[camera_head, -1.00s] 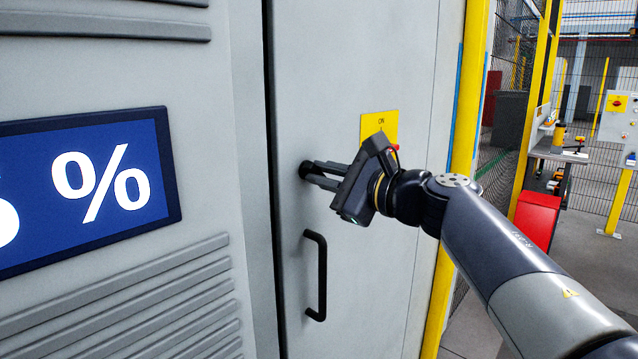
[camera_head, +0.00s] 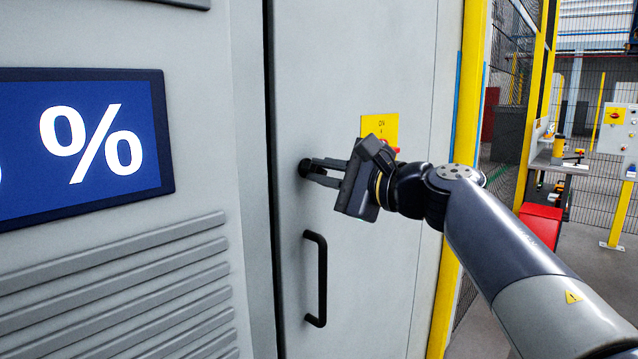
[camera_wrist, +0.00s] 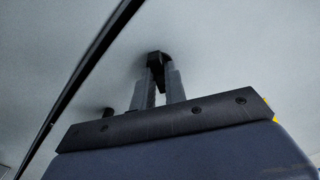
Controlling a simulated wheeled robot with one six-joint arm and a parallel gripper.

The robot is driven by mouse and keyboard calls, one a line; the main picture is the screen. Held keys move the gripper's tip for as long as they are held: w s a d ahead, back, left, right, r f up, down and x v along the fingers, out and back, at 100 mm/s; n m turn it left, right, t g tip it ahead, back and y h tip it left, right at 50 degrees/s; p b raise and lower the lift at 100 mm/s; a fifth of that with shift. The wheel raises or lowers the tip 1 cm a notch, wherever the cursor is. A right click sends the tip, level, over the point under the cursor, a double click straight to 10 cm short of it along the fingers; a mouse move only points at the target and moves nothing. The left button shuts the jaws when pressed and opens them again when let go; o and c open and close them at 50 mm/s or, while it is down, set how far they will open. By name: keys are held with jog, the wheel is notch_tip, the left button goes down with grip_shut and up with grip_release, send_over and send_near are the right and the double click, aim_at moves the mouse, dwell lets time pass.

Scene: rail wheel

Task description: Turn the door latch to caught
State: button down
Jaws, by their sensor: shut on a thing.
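The door latch (camera_head: 304,168) is a small black knob on the grey cabinet door, near the door's left edge and above the handle. My gripper (camera_head: 314,172) reaches it from the right, with its fingers shut on it. In the wrist view the dark latch (camera_wrist: 155,58) shows between the fingertips of my gripper (camera_wrist: 158,75). The fingers hide part of the latch, and I cannot read its exact turn. The door (camera_head: 370,60) looks closed, with a dark seam along its left edge.
A black bar handle (camera_head: 321,280) is below the latch. A yellow ON plate with a red part (camera_head: 380,128) is behind my wrist. A blue percent display (camera_head: 90,145) is on the left panel. A yellow post (camera_head: 468,90) and mesh fence stand to the right.

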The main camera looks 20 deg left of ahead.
jog(key=shift+n+b, duration=0.55)
jog(key=shift+n, duration=0.15)
jog(key=shift+f+n+b, duration=0.15)
jog(key=shift+n+b, duration=0.35)
jog(key=shift+b, duration=0.1)
jog(key=n+b, duration=0.3)
jog(key=c, duration=1.3)
grip_release()
jog(key=shift+d, duration=0.1)
